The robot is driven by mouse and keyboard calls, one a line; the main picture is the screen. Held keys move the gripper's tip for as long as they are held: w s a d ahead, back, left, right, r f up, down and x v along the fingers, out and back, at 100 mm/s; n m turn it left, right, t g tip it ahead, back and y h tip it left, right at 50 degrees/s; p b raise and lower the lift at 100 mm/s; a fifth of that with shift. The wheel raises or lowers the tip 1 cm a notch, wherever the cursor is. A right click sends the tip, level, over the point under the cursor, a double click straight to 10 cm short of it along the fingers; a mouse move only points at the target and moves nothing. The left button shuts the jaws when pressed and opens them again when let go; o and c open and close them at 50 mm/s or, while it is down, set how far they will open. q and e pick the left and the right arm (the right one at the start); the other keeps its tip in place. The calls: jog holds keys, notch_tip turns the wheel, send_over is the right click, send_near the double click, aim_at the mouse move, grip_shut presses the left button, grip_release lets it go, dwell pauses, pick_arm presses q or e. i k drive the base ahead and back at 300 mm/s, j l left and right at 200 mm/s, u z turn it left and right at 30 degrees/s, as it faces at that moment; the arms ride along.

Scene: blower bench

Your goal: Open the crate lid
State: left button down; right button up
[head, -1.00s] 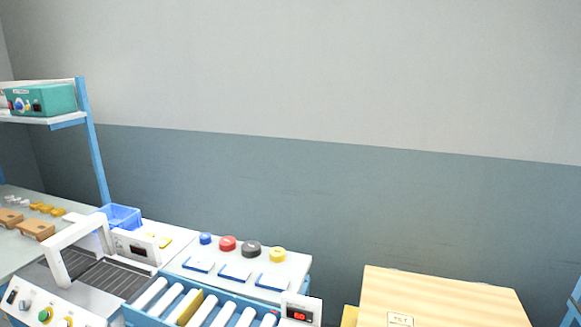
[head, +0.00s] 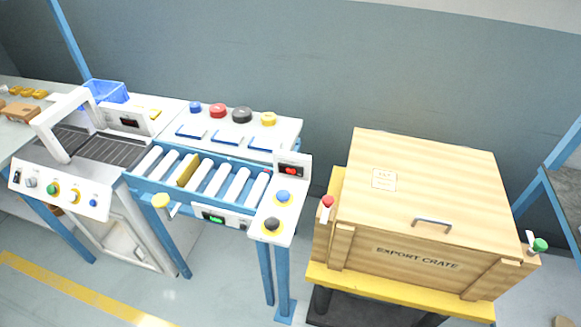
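The wooden export crate (head: 398,259) stands at the right of the head view on a yellow-topped stand (head: 340,281). Its pale wooden lid (head: 430,175) is shut and lies flat on top. The lid carries a small white label (head: 384,179) and a grey bar handle (head: 432,223) near its front edge. A red-tipped fitting (head: 327,205) sits at the crate's front left corner, and a green-tipped one (head: 538,245) at its front right corner. Neither of my grippers is in view.
A roller conveyor (head: 215,180) with a control post (head: 283,195) stands left of the crate, with a gap of floor between. A white machine (head: 65,185) is farther left. A blue-framed bench (head: 560,190) is at the right edge.

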aim_at(432, 191)
jog(key=l+z, duration=0.35)
jog(key=i+l+z, duration=0.1)
jog(key=l+z, duration=0.25)
